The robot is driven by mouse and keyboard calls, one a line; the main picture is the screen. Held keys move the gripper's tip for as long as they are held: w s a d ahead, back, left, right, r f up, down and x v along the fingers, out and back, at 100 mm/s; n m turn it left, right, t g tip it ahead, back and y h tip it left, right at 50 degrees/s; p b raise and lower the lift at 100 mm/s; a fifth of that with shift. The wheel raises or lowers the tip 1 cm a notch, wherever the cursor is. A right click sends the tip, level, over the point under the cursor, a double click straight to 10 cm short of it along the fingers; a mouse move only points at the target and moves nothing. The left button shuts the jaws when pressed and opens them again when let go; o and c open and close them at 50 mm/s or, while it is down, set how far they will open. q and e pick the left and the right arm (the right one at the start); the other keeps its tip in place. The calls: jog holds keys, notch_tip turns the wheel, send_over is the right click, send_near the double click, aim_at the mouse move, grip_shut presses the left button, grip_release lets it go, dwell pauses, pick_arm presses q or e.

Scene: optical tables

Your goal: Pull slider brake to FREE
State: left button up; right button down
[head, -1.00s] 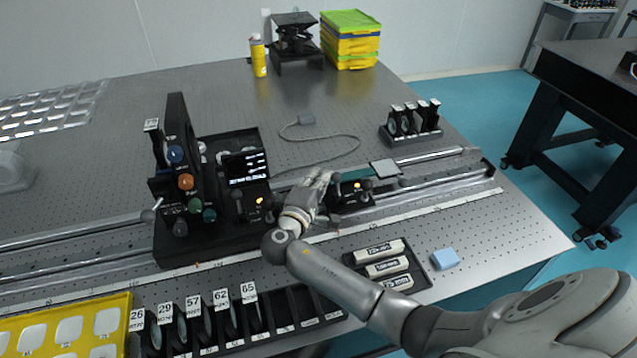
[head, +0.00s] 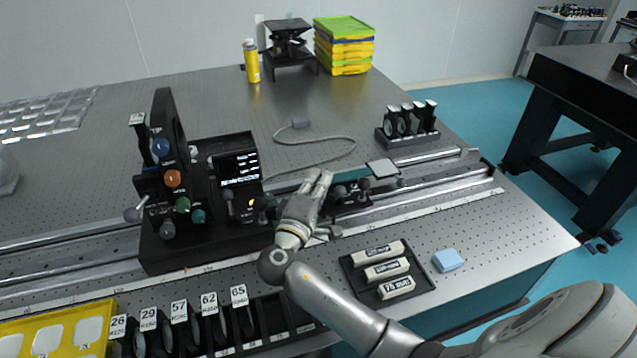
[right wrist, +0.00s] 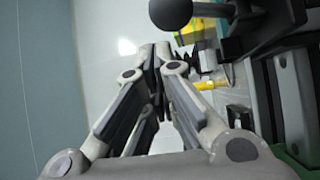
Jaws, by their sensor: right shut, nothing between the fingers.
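A black slider carriage (head: 352,191) with ball-ended levers sits on the long rail. One black ball knob (head: 365,184) shows just right of my right gripper (head: 323,176); which lever is the brake, and its marking, I cannot read. My right gripper is shut and empty, over the left side of the carriage and hiding part of it. In the right wrist view the gripper's closed fingers (right wrist: 162,52) point away, and a dark ball knob (right wrist: 170,12) is close beside their tips, apart from them in the picture. My left gripper is not in view.
A black station (head: 200,225) with a lit screen and coloured knobs stands left of the gripper. A tray of labelled bars (head: 385,272) and a blue block (head: 448,260) lie in front. Upright optics (head: 408,122) stand behind the rail. The table's back middle is mostly clear.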

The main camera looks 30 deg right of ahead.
notch_tip(320, 180, up, 9)
dwell(0.3)
jog(key=shift+r, duration=0.15)
dwell(0.3)
